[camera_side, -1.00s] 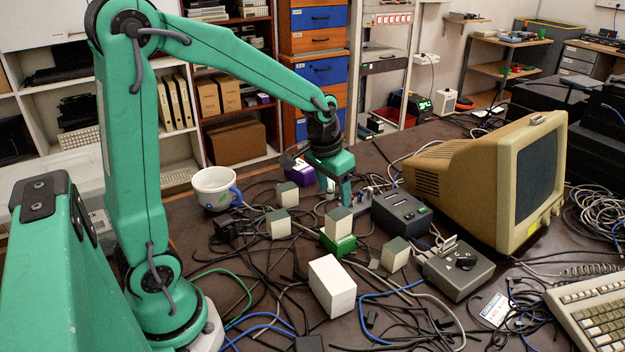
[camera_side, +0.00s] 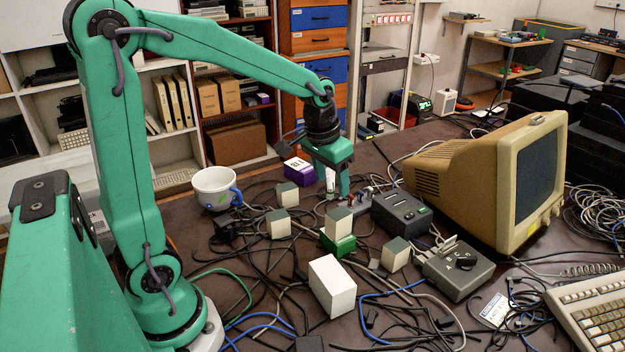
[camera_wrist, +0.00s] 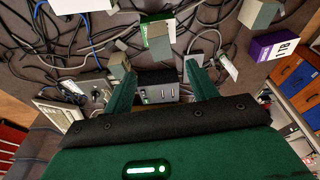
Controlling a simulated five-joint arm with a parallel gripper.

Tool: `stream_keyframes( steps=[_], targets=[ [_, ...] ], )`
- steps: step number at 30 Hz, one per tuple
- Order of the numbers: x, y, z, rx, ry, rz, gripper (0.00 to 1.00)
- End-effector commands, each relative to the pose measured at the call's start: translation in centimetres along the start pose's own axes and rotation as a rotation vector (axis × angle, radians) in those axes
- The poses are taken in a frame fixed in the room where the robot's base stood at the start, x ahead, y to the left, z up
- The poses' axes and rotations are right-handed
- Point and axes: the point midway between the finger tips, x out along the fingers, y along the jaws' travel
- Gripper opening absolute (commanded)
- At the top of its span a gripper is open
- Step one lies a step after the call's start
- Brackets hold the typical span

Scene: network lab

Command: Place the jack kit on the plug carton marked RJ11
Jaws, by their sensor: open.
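Several similar small blocks, pale with grey-green faces, are on the table; which one is the jack kit I cannot tell. One block (camera_side: 338,220) is on a green carton (camera_side: 340,246), one block (camera_side: 395,254) stands to its right, and two more, a front block (camera_side: 278,223) and a rear block (camera_side: 287,195), stand to its left. A purple carton (camera_side: 297,171) is at the back, left of my gripper; its white label (camera_wrist: 284,47) ends in what looks like 11. My gripper (camera_side: 337,190) points down, open, with no block visible between its fingers (camera_wrist: 160,78).
A white box (camera_side: 332,285) stands in front. A mug (camera_side: 215,188) is at left. A dark device (camera_side: 402,212), a grey switch box (camera_side: 458,268) and a beige monitor (camera_side: 485,180) stand at right. Loose cables cover much of the table.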

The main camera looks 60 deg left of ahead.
Motion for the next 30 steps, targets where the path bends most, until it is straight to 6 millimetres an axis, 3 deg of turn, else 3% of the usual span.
stream_keyframes(
  steps=[11, 21, 30],
  targets=[
    [-3.5, 1.2, 2.7, 0.024, 0.062, 0.006, 0.58],
    [-7.5, 2.7, 8.2, 0.064, 0.161, 0.022, 0.58],
    [-9.2, 3.5, 12.8, 0.094, 0.240, 0.039, 0.58]
  ],
)
